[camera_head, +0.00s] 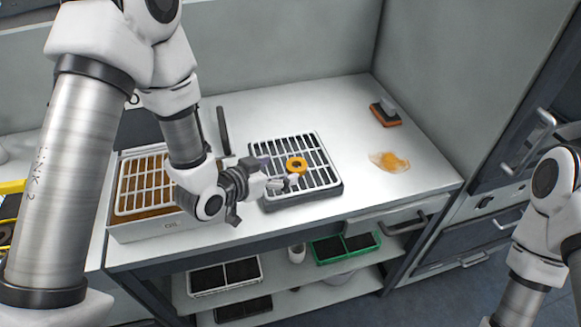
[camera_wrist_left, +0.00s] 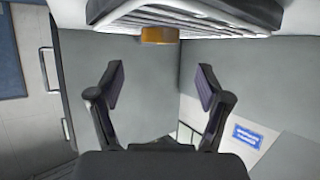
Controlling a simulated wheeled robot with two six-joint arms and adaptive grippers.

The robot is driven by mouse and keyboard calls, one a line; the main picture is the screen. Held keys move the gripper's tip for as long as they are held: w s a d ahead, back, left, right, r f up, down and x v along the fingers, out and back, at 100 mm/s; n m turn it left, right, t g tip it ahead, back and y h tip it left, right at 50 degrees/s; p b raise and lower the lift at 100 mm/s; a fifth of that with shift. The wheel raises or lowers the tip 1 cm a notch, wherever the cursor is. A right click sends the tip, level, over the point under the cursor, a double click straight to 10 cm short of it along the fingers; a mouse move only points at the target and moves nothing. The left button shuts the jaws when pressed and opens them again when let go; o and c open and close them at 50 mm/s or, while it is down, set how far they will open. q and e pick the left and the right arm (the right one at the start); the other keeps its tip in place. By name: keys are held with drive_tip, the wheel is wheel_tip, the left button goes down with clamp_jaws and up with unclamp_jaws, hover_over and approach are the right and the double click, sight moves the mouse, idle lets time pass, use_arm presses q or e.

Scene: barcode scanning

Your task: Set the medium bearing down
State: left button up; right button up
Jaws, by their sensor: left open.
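The bearing (camera_head: 296,165), an orange ring with a dark hole, lies flat on the white slatted rack of the grey tray (camera_head: 318,192) in the head view. In the left wrist view the bearing (camera_wrist_left: 160,35) shows edge-on against the rack, beyond my fingertips. My left gripper (camera_head: 276,175) is just left of the bearing, low over the rack. Its fingers (camera_wrist_left: 160,85) are spread in the left wrist view, with nothing between them. My right arm shows at the right edge of the head view, but its gripper is out of frame.
A bin with a white grid over brown liquid (camera_head: 122,222) stands left of the tray. An orange-brown spill (camera_head: 390,161) and an orange block with a grey top (camera_head: 385,115) are on the right of the bench. Bare bench lies between tray and spill. Shelves below hold black-bottomed trays (camera_head: 345,247).

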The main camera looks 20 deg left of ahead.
use_arm(q)
drive_tip(key=v, duration=0.3)
drive_tip(key=p, duration=0.2)
drive_tip(key=s+r+p, duration=0.1)
drive_tip(key=p, duration=0.1)
drive_tip(key=shift+s+a+r, duration=0.25)
drive_tip(key=shift+a, duration=0.1)
drive_tip(key=shift+s+p, duration=0.15)
drive_tip(key=shift+p, duration=0.3)
drive_tip(key=shift+s+a+f, duration=0.1)
drive_tip(key=shift+f, duration=0.15)
